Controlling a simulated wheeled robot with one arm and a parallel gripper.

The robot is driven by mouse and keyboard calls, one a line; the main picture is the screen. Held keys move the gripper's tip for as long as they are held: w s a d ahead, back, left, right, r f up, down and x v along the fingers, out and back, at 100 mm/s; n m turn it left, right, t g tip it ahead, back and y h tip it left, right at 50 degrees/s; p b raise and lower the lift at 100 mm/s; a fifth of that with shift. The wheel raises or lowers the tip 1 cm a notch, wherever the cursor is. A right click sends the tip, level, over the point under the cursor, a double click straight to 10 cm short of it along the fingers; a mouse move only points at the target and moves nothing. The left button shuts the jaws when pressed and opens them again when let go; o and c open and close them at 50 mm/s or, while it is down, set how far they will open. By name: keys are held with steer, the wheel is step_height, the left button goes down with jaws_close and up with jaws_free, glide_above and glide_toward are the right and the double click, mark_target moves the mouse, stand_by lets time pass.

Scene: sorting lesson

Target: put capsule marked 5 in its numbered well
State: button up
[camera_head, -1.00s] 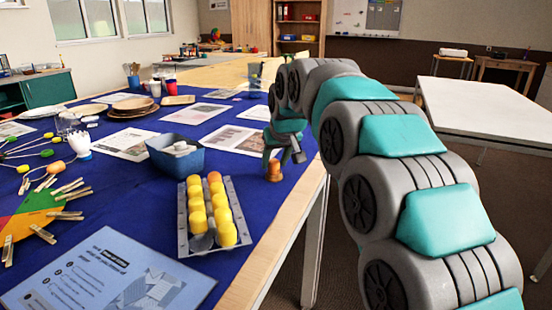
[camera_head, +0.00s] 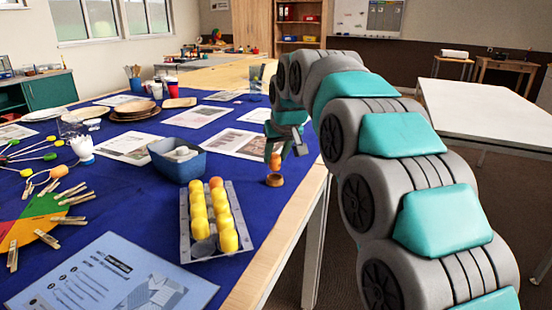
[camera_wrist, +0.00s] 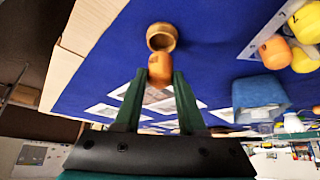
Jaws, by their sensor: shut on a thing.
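My gripper (camera_wrist: 158,85) is shut on an orange capsule (camera_wrist: 160,68), which has a small dark mark I cannot read. The capsule also shows in the head view (camera_head: 275,161), just above a small wooden cup (camera_head: 275,180) near the table's right edge. In the wrist view the cup (camera_wrist: 161,37) looks empty, with the capsule apart from it. The grey tray (camera_head: 184,240) stands nearer and to the left. It holds two rows of yellow capsules (camera_head: 228,240) and one orange capsule (camera_head: 216,183) at its far end. The near-left well (camera_head: 203,247) looks empty. Well numbers are unreadable.
A blue bin (camera_head: 176,165) stands behind the tray, left of my gripper. Printed sheets (camera_head: 241,143) lie flat on the blue cloth. A colour wheel with clothespins (camera_head: 35,220) is at left. The cloth between cup and tray is clear.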

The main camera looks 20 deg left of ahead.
steer(key=shift+r+p, duration=0.35)
steer(key=shift+r, duration=1.55)
